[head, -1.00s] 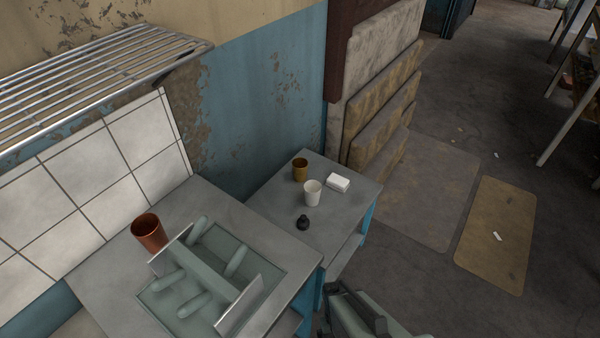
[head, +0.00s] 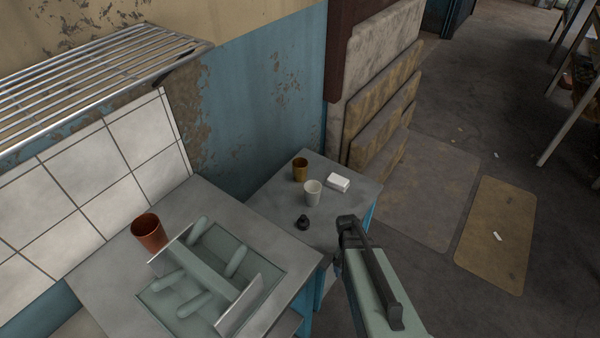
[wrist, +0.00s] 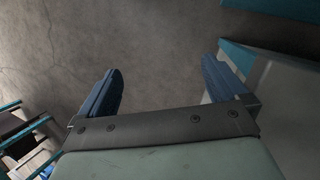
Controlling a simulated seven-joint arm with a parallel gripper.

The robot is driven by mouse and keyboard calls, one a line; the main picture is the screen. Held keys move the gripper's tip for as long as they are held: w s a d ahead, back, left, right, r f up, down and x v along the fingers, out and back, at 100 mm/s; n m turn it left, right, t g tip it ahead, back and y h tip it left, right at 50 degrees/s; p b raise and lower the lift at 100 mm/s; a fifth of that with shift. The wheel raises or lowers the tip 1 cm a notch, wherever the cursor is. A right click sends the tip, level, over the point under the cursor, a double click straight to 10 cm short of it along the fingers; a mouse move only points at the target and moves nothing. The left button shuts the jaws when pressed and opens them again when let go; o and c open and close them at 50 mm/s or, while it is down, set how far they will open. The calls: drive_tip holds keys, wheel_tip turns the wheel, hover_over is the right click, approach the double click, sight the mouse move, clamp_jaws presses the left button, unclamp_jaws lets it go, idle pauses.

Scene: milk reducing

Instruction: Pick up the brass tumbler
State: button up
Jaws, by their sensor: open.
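The brass tumbler (head: 300,169) is a yellow-brown cup standing upright at the back of the small grey-topped table. A white cup (head: 312,193) stands close in front of it, to its right. My gripper (wrist: 162,65) is open in the wrist view, its two blue fingers wide apart with nothing between them. Bare floor shows between the fingers, and the tumbler is not in that view. In the head view my pale green arm end (head: 372,290) is at the front right of the small table, apart from the tumbler.
A white box (head: 338,181) and a small black object (head: 302,222) share the small table (head: 265,203). A reddish copper cup (head: 149,232) stands on the nearer counter (head: 100,262) beside a tray-like green fixture (head: 222,270). A wire rack (head: 95,80) hangs above.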

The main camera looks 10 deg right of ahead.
drive_tip(key=w+d+r+m, duration=0.2)
drive_tip(key=w+d+r, duration=0.3)
drive_tip(key=w, duration=0.2)
drive_tip(key=w+r+n+t, duration=0.1)
drive_tip(key=w, duration=0.4)
drive_tip(key=w+r+n+t, duration=0.1)
drive_tip(key=w, duration=0.5)
drive_tip(key=w+r+n, duration=0.1)
drive_tip(key=w+r, duration=0.1)
drive_tip(key=w, duration=0.4)
drive_tip(key=shift+w+a+t+y, duration=0.2)
drive_tip(key=shift+a+t+y, duration=0.1)
drive_tip(key=shift+a+t, duration=0.1)
drive_tip(key=w+a+r+n+t+y, duration=0.1)
drive_tip(key=w+r+n, duration=0.1)
drive_tip(key=w+r, duration=0.5)
drive_tip(key=w+a+r+n+t, duration=0.1)
drive_tip(key=w+r, duration=0.1)
drive_tip(key=w, duration=0.8)
drive_tip(key=n, duration=0.4)
hover_over(300, 166)
drive_tip(key=s, duration=0.3)
wheel_tip(300, 166, down, 6)
drive_tip(key=shift+a+f, duration=0.15)
drive_tip(key=shift+f, duration=1.1)
drive_tip(key=shift+a+f, duration=0.1)
drive_tip(key=shift+f, duration=1.15)
drive_tip(key=c, duration=1.1)
